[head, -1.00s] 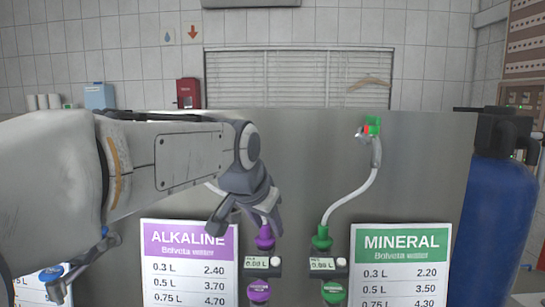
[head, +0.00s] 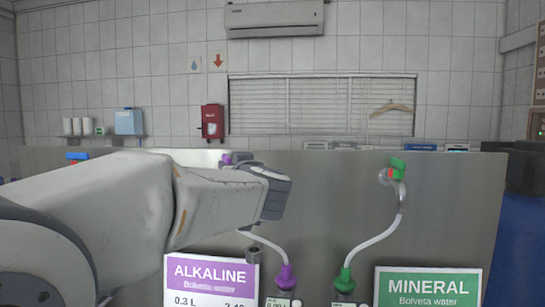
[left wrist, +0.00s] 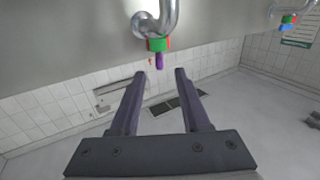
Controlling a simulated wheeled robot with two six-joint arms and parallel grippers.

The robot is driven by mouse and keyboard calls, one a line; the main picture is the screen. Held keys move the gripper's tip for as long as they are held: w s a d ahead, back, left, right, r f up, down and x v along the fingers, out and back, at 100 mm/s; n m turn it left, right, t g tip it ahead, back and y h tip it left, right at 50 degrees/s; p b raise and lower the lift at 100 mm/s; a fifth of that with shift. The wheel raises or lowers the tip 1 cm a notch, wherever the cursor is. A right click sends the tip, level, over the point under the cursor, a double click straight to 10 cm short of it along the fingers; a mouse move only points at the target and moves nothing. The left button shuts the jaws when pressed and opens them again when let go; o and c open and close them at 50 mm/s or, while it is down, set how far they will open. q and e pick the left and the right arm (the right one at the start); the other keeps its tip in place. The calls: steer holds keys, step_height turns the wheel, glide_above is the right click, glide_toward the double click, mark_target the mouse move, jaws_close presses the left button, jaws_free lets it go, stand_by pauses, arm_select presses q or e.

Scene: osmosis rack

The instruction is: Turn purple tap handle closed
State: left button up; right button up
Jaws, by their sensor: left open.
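The purple tap handle (left wrist: 159,61) shows in the left wrist view, at a green and red collar on a curved metal spout (left wrist: 168,15). My left gripper (left wrist: 160,73) is open, its two fingers pointing at the handle, one tip to each side of it. The handle seems just beyond the tips, with no clear contact. In the head view a small purple part (head: 227,159) shows above my left arm at the panel's top edge; the rest of that tap and my fingers are hidden by my arm. My right gripper is not in view.
The steel panel (head: 330,185) carries a green-handled tap (head: 397,165) to the right and a blue-handled one (head: 77,156) to the left. Hoses run to a purple connector (head: 287,277) and a green one (head: 345,281). A blue tank (head: 520,250) stands at far right.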

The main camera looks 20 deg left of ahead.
mark_target(227, 155)
arm_select(q)
steer(key=p+x, duration=0.2)
steer(key=x, duration=0.8)
steer(key=shift+d, duration=0.1)
